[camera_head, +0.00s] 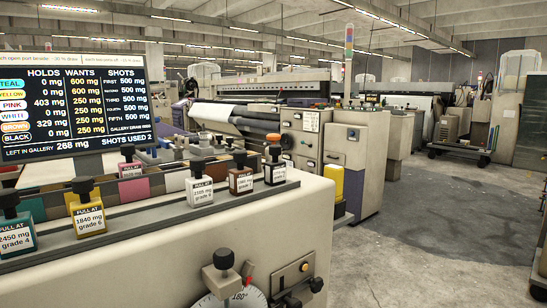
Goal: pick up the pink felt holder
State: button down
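A small pink holder (130,170) with a black top and a white label stands upright behind the front row of holders, left of centre, near the lower edge of the display. Its lower part is close to a pink panel (134,189); I cannot tell whether they touch. My gripper is not in view.
Similar teal (17,238), yellow (88,220), white (199,197), brown (241,183) and black (275,174) holders stand along the front ledge. A display (75,105) rises at left. A dial (235,299) with knobs is on the front. Open floor (440,215) lies right.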

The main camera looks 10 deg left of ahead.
aim_at(131, 168)
jog(key=i+u, duration=0.1)
jog(key=u, duration=2.55)
